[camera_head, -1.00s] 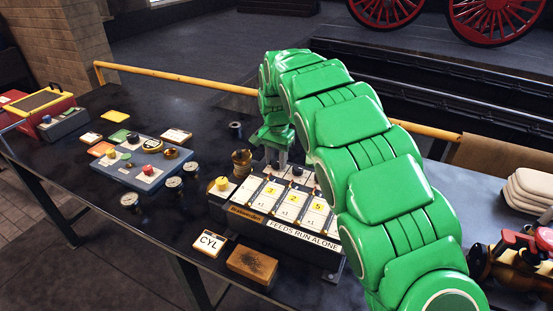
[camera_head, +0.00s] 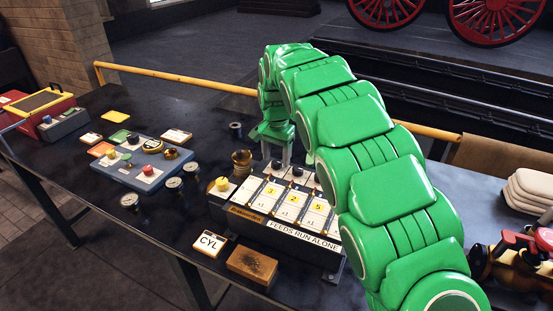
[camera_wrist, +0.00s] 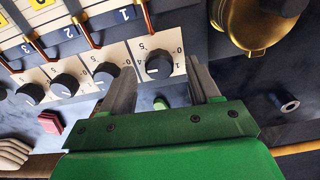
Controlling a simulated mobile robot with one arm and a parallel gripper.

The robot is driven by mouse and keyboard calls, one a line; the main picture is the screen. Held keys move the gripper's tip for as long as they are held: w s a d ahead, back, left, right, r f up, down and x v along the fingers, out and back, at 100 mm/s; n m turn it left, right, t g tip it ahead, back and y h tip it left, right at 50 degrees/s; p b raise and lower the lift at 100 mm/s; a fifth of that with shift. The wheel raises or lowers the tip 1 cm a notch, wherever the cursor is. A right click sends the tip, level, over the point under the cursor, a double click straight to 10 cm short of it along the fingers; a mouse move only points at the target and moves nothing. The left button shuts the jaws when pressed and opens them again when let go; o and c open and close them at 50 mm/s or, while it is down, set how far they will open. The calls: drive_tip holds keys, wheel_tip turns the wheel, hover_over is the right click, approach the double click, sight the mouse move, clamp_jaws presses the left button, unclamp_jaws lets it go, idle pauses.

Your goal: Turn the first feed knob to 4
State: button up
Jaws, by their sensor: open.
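The first feed knob (camera_wrist: 159,66) is a black round knob on a white numbered plate in line with the label 1. It sits between the two spread fingers of my gripper (camera_wrist: 162,90), with gaps on both sides. Its pale pointer mark is on its lower-left side; the exact number is hard to read. In the head view my open gripper (camera_head: 278,150) is over the back row of the feed panel (camera_head: 290,232), which reads FEEDS RUN ALONE. The second feed knob (camera_wrist: 105,75) is partly behind the left finger.
More black feed knobs (camera_wrist: 64,85) stand in a row to the left. A brass cup (camera_wrist: 256,25) stands close on the right, also seen in the head view (camera_head: 241,163). A blue control box (camera_head: 140,177) and gauges lie left on the dark bench. A CYL card lies in front.

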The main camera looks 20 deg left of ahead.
sight(277, 162)
wheel_tip(277, 162, up, 6)
drive_tip(key=shift+r, duration=0.1)
drive_tip(key=shift+d, duration=0.1)
idle(0.5)
